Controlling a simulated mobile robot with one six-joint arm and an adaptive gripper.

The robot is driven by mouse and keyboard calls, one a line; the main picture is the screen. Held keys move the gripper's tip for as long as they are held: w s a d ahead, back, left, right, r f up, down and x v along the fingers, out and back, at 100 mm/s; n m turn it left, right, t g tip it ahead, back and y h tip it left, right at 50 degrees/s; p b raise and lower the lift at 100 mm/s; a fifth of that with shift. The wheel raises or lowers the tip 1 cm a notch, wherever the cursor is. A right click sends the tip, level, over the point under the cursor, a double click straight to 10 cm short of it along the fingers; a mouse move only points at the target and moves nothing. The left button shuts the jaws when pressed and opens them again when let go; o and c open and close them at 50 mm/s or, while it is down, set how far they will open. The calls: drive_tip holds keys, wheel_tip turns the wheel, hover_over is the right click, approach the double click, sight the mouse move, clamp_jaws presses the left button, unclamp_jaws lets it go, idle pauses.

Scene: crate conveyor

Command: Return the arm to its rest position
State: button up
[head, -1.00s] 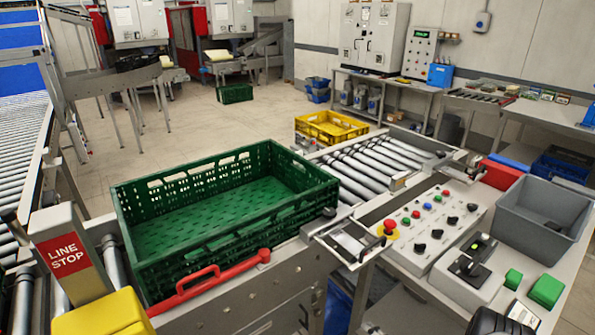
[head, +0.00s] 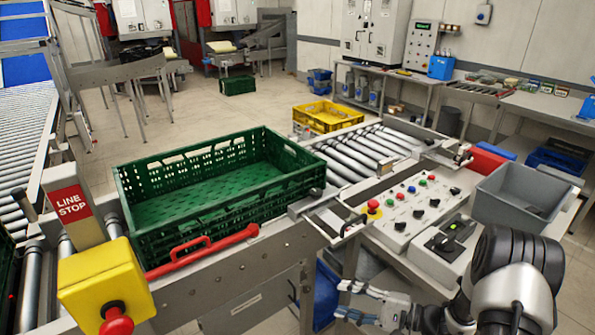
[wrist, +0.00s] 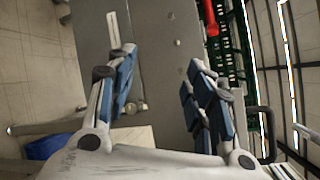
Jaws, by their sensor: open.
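My arm comes in at the lower right of the head view. My gripper (head: 342,300) is low in front of the conveyor's side frame, left of and below the control panel's front edge. In the wrist view my gripper (wrist: 160,62) has its two blue-padded fingers wide apart, with nothing between them. Beyond them is the grey side frame of the conveyor (wrist: 155,60). The gripper is apart from the green crate (head: 220,205), which stands empty on the conveyor.
A red handle (head: 200,250) lies along the conveyor's near edge, beside the crate. The control panel (head: 400,215) and a grey bin (head: 520,200) stand on the bench close to my arm. The line stop box (head: 105,285) is at the lower left. A yellow crate (head: 328,117) stands behind.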

drive_tip(key=s+a+r+n+g+h, duration=0.35)
drive_tip(key=s+r, duration=0.25)
drive_tip(key=r, duration=0.2)
drive_tip(key=s+a+r+n+g+h, duration=0.2)
drive_tip(key=s+a+r+n+g, duration=0.15)
drive_tip(key=s+r, duration=0.4)
drive_tip(key=s+d+r+n+t+h, duration=0.2)
drive_tip(key=s+d+r+h, duration=0.2)
drive_tip(key=s, duration=0.2)
drive_tip(key=s+d+r+n+t+h, duration=0.1)
drive_tip(key=s+d+r+t+h, duration=0.2)
drive_tip(key=s, duration=0.4)
wheel_tip(320, 180, up, 2)
drive_tip(key=shift+d+n+h, duration=0.4)
drive_tip(key=shift+d+h, duration=0.15)
drive_tip(key=shift+h, duration=0.7)
